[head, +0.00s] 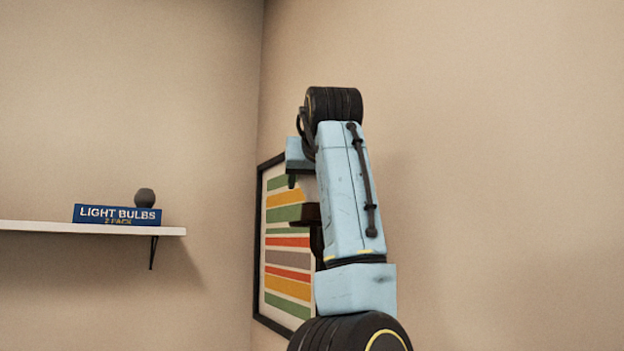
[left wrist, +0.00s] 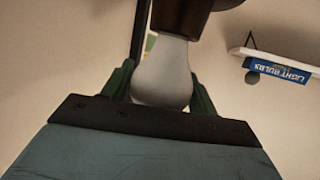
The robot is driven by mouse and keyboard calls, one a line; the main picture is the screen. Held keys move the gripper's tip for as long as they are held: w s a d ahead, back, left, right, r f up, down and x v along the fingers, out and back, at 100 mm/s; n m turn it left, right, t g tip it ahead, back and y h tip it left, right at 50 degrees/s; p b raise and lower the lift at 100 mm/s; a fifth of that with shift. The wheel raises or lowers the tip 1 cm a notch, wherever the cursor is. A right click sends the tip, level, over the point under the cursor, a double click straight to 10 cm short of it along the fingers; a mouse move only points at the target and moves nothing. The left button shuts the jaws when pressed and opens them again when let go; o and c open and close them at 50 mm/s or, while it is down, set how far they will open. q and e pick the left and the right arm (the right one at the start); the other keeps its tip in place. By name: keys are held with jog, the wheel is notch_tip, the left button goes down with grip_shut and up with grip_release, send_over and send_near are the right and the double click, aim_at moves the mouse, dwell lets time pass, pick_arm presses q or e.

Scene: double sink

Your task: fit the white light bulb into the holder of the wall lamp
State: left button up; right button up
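The white light bulb (left wrist: 162,75) sits between the green fingers of my left gripper (left wrist: 160,90) in the left wrist view. Both fingers appear to touch its sides. Its narrow end meets the brown holder (left wrist: 182,18) of the wall lamp; how deep it sits inside I cannot tell. In the head view my left gripper (head: 295,178) points down beside my forearm, above the dark brown holder (head: 304,214). A small pale part of the bulb (head: 308,188) shows there between them. My arm hides much of the lamp. My right gripper is out of view.
A white shelf (head: 70,228) on the left wall carries a blue "LIGHT BULBS" box (head: 117,214) and a dark grey rounded object (head: 145,198). A framed striped picture (head: 285,250) hangs behind my arm. The wall on the right is bare.

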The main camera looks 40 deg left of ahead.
pick_arm(q)
jog(key=o, duration=0.4)
jog(key=shift+c, duration=0.2)
jog(key=b+v, duration=0.2)
jog(key=v, duration=1.1)
jog(key=shift+d+r, duration=0.15)
jog(key=shift+d, duration=0.05)
